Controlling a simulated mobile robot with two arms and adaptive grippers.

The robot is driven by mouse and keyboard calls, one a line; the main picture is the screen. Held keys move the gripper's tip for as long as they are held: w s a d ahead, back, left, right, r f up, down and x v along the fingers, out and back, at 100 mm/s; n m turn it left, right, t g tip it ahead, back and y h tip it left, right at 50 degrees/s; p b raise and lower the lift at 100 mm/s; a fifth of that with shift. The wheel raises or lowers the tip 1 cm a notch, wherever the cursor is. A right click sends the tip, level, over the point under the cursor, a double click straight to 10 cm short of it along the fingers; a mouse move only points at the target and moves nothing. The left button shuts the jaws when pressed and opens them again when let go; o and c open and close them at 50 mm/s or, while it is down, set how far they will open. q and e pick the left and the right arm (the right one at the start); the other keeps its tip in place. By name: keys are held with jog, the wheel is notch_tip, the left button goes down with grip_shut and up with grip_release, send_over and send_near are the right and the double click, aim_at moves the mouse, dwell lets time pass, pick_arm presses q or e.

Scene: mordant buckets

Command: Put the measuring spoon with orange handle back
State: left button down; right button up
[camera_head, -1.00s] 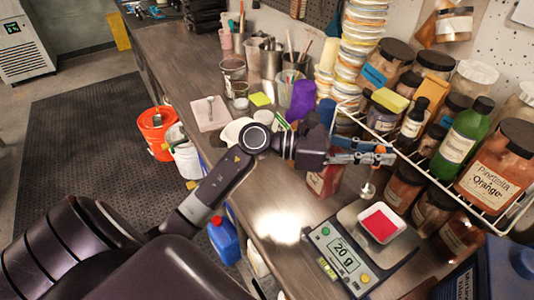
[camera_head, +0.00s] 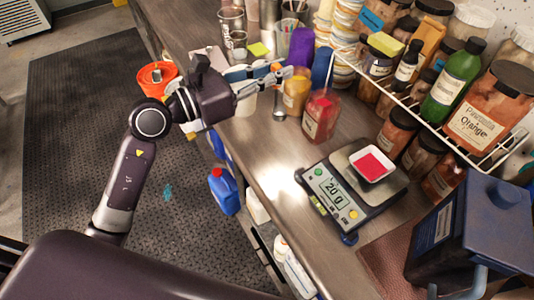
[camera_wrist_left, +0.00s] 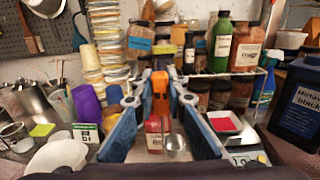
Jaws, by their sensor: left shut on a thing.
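The measuring spoon's orange handle (camera_head: 276,68) is between the fingers of my left gripper (camera_head: 282,77), which is shut on it. Its metal bowl (camera_head: 279,108) hangs below the fingers, above the bench beside a red-brown jar. In the left wrist view the orange handle (camera_wrist_left: 160,86) stands upright between the blue-padded fingers, with the round metal bowl (camera_wrist_left: 175,145) low. My right gripper is not in view.
Jars of yellow (camera_head: 296,90) and red-brown powder (camera_head: 320,116) stand close to the gripper. A scale (camera_head: 328,192) reading 20 g bears a white dish of red powder (camera_head: 371,164). A wire rack of jars lines the right. The bench's front middle is clear.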

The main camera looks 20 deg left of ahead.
pick_arm(q)
notch_tip(320, 180, down, 19)
jog(key=b, duration=0.1)
dwell(0.3)
jog(key=shift+f, duration=0.2)
jog(key=c, duration=1.9)
grip_release()
jog(key=shift+c, duration=0.2)
jog(key=shift+r, duration=0.2)
